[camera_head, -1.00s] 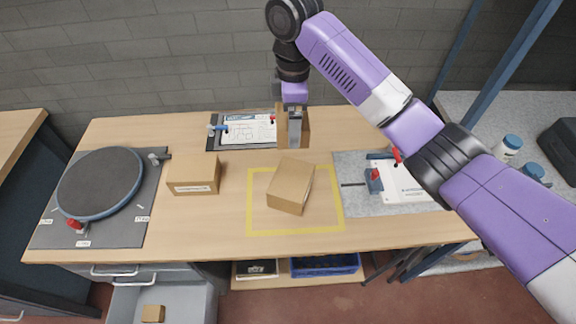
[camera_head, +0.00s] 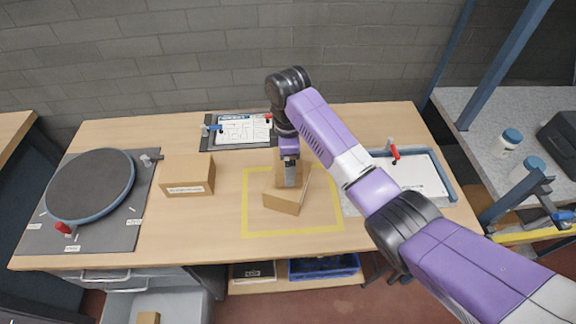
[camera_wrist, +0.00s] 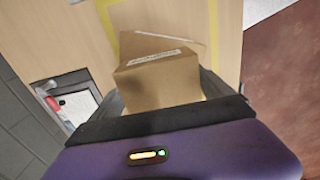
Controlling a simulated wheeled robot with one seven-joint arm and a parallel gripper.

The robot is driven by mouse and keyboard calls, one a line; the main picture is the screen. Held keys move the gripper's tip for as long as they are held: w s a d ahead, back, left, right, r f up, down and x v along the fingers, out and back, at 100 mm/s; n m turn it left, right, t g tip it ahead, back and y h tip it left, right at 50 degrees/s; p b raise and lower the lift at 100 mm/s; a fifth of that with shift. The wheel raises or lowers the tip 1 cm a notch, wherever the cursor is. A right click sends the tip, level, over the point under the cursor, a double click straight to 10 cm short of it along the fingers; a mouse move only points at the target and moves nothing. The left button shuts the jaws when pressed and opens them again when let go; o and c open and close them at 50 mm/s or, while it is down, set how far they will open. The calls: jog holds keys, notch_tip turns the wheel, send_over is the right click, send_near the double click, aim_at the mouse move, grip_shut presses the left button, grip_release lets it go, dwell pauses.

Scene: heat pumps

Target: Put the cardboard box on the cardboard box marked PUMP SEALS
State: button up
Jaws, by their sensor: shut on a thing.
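My gripper (camera_head: 290,180) is shut on a cardboard box (camera_wrist: 163,82), held between the fingers in the wrist view; in the head view it is largely hidden behind the gripper. Another cardboard box (camera_head: 287,203) lies turned at an angle inside the yellow outline, just in front of and under my gripper. In the wrist view this box (camera_wrist: 142,42) shows just beyond the held one. A pale printed strip shows where they meet, too small to read. I cannot tell whether the two boxes touch. A third cardboard box (camera_head: 188,175) stands to the left, its front label unreadable.
The yellow outline (camera_head: 295,232) marks the table (camera_head: 210,230). A round dark plate (camera_head: 90,185) is at left, a framed diagram board (camera_head: 243,130) at the back, and a white panel (camera_head: 415,175) at right. An open drawer below holds a small box (camera_head: 149,318).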

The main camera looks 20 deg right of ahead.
jog(key=shift+f, duration=1.1)
jog(key=shift+f, duration=0.15)
jog(key=o, duration=1.2)
jog(key=shift+o, duration=0.2)
notch_tip(320, 180, up, 12)
jog(key=shift+f+p, duration=0.25)
jog(key=shift+p, duration=0.45)
jog(key=shift+r+p, duration=0.3)
jog(key=shift+r, duration=0.15)
